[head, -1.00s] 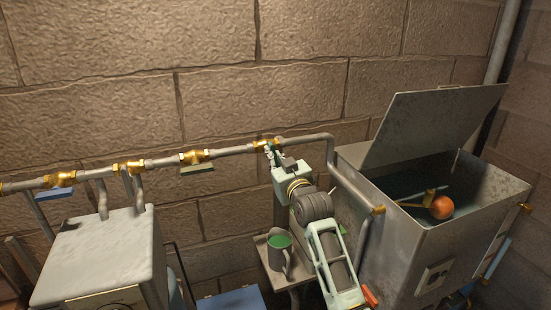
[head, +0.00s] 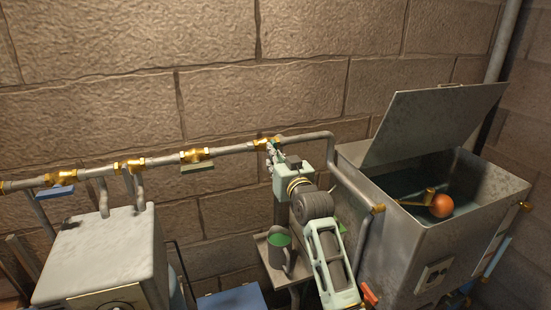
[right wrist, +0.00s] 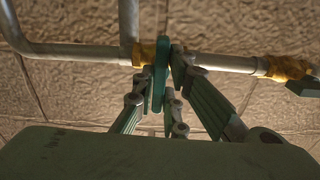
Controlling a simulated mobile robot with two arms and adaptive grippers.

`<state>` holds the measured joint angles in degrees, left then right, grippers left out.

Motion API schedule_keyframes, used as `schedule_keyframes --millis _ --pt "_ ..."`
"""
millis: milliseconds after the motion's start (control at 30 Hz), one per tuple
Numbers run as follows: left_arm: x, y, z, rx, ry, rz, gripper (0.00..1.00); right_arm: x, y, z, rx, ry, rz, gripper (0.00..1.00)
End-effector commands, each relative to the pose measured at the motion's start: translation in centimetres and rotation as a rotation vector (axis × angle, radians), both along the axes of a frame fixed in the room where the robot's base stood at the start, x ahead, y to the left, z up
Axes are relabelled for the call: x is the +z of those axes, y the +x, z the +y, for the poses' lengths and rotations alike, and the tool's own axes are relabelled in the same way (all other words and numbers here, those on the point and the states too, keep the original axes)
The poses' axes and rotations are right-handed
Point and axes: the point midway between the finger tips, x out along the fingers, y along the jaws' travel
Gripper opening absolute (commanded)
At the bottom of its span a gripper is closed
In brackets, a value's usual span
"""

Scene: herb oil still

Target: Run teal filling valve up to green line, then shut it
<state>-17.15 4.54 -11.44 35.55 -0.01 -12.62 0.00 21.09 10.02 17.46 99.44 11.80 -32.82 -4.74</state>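The teal valve handle (right wrist: 160,78) stands upright between my right gripper's fingertips in the right wrist view, in front of a brass valve body on the pipe. My right gripper (head: 271,150) is at that valve, left of the tank, and its fingers look closed about the handle. In the right wrist view the right gripper (right wrist: 163,88) has its fingers drawn together there. The open-lidded metal tank (head: 408,250) holds dark liquid, with an orange float ball (head: 442,206) on a brass arm. I cannot make out a green line inside. My left gripper is out of view.
The wall pipe (head: 229,151) carries more brass valves, with a green handle (head: 197,168) and a blue handle (head: 56,192). A mug (head: 277,256) with green inside stands on a small shelf below my right arm. A red handle (head: 369,293) sits beside the tank. A pale metal box (head: 100,250) stands left.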

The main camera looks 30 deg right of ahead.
Motion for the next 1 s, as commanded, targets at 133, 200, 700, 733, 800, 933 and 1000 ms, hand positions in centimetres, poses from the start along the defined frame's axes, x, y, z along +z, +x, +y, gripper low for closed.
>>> schedule_keyframes --millis 133,200,700,733,800,933,1000 --pt "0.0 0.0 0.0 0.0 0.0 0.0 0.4 0.0 0.0 0.0 0.001 0.005 -0.001 0.24" --pt "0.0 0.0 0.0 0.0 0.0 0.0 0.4 0.0 0.0 0.0 0.001 0.004 -0.001 0.29" --pt "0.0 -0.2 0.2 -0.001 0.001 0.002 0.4 -0.1 -1.8 0.4 0.0 -0.001 0.0 0.29" --pt "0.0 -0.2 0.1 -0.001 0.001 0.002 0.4 0.0 -2.3 0.6 0.0 -0.001 -0.001 0.29" --pt "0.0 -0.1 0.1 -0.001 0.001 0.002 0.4 -0.1 -3.6 0.9 0.0 0.0 0.0 0.29" --pt "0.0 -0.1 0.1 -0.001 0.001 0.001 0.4 -0.1 -6.4 1.5 0.0 -0.001 0.001 0.29" --pt "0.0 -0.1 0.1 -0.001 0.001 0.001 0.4 -0.1 -7.8 1.9 0.0 0.0 0.001 0.29"
